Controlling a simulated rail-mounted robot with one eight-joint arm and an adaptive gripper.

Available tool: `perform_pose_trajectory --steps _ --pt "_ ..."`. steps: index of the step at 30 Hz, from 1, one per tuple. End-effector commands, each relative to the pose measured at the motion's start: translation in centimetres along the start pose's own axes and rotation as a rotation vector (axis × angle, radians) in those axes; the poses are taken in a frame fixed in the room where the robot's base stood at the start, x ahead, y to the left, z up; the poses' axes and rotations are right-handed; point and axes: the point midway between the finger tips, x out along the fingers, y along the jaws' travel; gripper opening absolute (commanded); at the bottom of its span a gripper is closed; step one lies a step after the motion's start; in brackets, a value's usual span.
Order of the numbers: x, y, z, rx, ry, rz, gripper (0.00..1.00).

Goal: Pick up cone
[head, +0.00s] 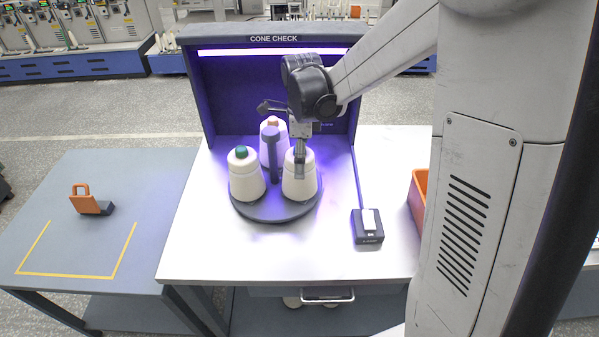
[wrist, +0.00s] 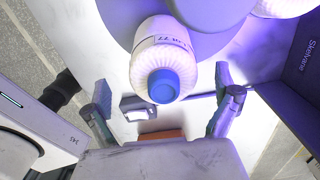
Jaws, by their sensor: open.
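Three white yarn cones stand on a round dark tray (head: 265,212). The left cone (head: 246,178) has a green tip, the back cone (head: 266,152) an orange-pink tip. My gripper (head: 300,160) is at the top of the right cone (head: 299,188) and hides its tip in the head view. In the wrist view a white ribbed cone (wrist: 160,48) with a blue tip (wrist: 163,86) and a printed label lies between my open fingers, with a gap on both sides. It appears to be the right cone.
A dark post (head: 273,155) rises from the tray's middle, close to the cones. The lit booth wall (head: 225,90) stands behind. A black box (head: 368,228) and an orange bin (head: 418,196) are at right. An orange-handled object (head: 90,203) sits on the left table near yellow tape.

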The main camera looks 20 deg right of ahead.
Motion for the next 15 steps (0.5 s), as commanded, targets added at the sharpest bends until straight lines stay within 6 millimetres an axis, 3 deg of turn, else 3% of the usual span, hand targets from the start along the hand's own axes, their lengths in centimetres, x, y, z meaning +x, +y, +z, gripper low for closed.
perform_pose_trajectory --steps 9,15 --pt "3.5 -0.5 0.5 0.000 0.000 0.000 0.96" --pt "4.8 -0.5 0.4 0.000 0.000 0.000 0.96"
